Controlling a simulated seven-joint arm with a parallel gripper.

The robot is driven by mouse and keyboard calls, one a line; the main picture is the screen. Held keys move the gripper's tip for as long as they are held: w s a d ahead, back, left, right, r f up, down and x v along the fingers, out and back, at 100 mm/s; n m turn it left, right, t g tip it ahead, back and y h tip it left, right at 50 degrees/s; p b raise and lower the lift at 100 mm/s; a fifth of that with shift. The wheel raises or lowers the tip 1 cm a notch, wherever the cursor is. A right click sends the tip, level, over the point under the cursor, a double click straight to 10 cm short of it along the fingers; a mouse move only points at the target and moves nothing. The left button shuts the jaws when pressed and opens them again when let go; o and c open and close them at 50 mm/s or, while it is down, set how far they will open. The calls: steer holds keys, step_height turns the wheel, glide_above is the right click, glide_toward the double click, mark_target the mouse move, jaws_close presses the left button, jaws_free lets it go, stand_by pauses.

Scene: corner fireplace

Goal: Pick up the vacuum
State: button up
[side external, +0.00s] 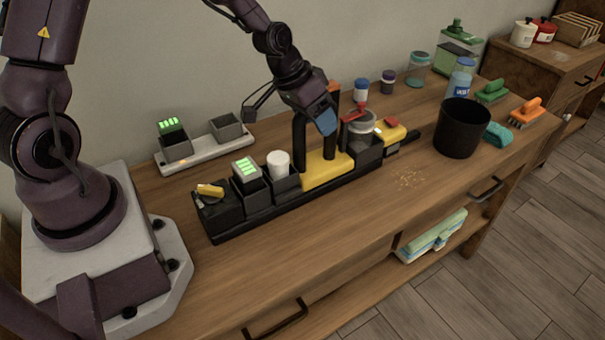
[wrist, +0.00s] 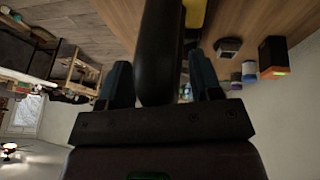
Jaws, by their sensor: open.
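What looks like the vacuum, a yellow and black unit (side external: 325,172) with dark upright parts, sits in the long black tray (side external: 232,236) on the wooden counter. A clear canister with a red top and a yellow and black end lie to its right; I cannot tell whether these belong to it. My gripper (side external: 322,120) is over the unit, pointing down, fingers blue. In the wrist view, my open gripper (wrist: 158,68) has a thick black handle (wrist: 160,45) between its fingers, with visible gaps on both sides. Yellow (wrist: 194,14) shows behind it.
The tray also holds a green-lit battery (side external: 246,169) and a white cylinder (side external: 278,162). A grey charger (side external: 205,153) stands behind. To the right are a black bin (side external: 461,128), brushes (side external: 526,110), a teal cloth (side external: 497,134) and several jars. Crumbs (side external: 408,180) lie on the clear front counter.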

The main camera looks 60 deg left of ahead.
steer(key=shift+f, duration=0.1)
steer(key=shift+c, duration=0.4)
jaws_close()
steer(key=shift+w, duration=0.15)
stand_by(0.9)
